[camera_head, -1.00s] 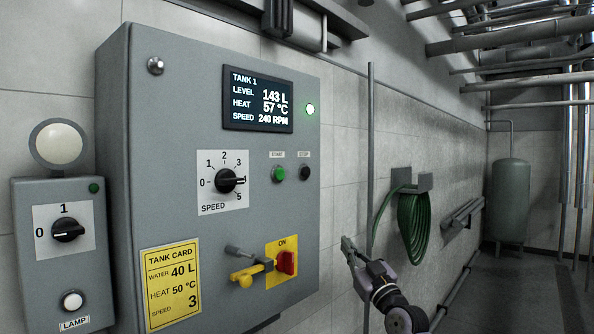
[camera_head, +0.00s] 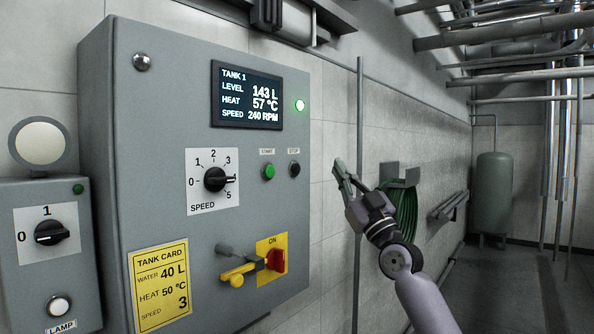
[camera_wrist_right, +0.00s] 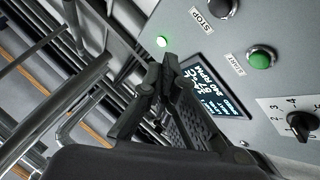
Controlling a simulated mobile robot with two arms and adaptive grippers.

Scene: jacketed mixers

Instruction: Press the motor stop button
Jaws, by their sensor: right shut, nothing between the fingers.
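The black stop button (camera_head: 294,168) sits under its STOP label on the grey control cabinet (camera_head: 120,200), right of the green start button (camera_head: 268,171). In the right wrist view the stop button (camera_wrist_right: 222,8) is at the top, with the green start button (camera_wrist_right: 261,58) below it. My right gripper (camera_head: 338,163) is shut and empty. In the head view it appears to the right of the stop button, apart from it. In the right wrist view its fingers (camera_wrist_right: 163,62) point toward the display side. My left gripper is not in view.
The display (camera_head: 246,96) reads 240 RPM, and a green light (camera_head: 300,105) glows beside it. A speed knob (camera_head: 215,179), a yellow lever (camera_head: 238,274) and a red switch (camera_head: 276,260) project from the cabinet. A green hose (camera_head: 404,215) hangs behind my right arm.

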